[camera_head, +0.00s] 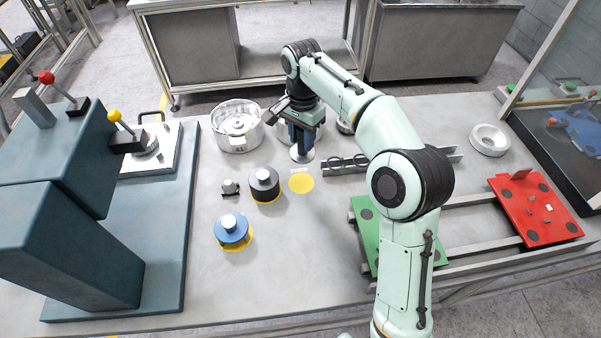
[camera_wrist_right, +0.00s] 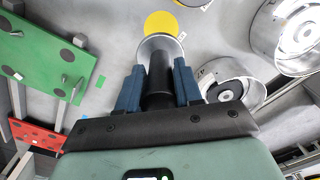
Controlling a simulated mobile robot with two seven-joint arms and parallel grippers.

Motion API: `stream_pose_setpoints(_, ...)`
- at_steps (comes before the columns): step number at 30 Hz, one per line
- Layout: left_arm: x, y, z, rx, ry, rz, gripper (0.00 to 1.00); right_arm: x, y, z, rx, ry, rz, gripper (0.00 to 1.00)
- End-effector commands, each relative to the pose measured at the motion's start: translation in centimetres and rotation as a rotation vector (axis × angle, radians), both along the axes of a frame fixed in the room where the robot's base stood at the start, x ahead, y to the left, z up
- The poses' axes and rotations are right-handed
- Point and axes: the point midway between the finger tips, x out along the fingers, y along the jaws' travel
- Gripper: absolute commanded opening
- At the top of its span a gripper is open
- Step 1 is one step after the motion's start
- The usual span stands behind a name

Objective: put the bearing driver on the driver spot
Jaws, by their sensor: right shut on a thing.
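The bearing driver, with a black shaft and a silver disc end (camera_head: 302,153), is held upright in my right gripper (camera_head: 302,132), disc downward. In the right wrist view the black shaft (camera_wrist_right: 158,82) is between the two blue fingers (camera_wrist_right: 157,88), which are shut on it. A bare yellow round spot (camera_head: 301,183) with a small white label lies on the bench just in front of the disc. The spot also shows beyond the disc in the right wrist view (camera_wrist_right: 160,23). Whether the disc touches the bench cannot be told. My left gripper is not in view.
A black cylinder (camera_head: 264,186) and a blue one (camera_head: 232,230) stand on yellow spots to the left. A silver bowl (camera_head: 238,128) is behind. A grey rack (camera_head: 345,165) is close on the right, with green (camera_head: 365,220) and red pallets (camera_head: 535,208) beyond.

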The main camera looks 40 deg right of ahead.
Motion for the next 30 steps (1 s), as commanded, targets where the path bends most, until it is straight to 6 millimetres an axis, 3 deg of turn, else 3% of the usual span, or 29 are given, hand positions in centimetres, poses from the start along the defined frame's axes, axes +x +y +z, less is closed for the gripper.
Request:
stream_pose_setpoints(3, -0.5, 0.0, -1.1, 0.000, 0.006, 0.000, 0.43, -0.1, 0.0, -3.3, 0.000, 0.002, 0.001, 0.00)
stream_pose_setpoints(9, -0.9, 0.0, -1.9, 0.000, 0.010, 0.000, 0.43, 0.0, 0.0, -6.9, 0.001, -0.002, 0.000, 0.00)
stream_pose_setpoints(17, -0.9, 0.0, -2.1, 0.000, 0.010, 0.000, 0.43, 0.1, 0.0, -8.6, 0.000, -0.004, 0.000, 0.00)
stream_pose_setpoints(24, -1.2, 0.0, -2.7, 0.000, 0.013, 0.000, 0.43, 0.0, 0.1, -11.9, 0.001, -0.002, 0.001, 0.00)
stream_pose_setpoints(30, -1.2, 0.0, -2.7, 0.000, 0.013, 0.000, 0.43, 0.1, 0.0, -12.3, 0.000, -0.006, 0.001, 0.00)
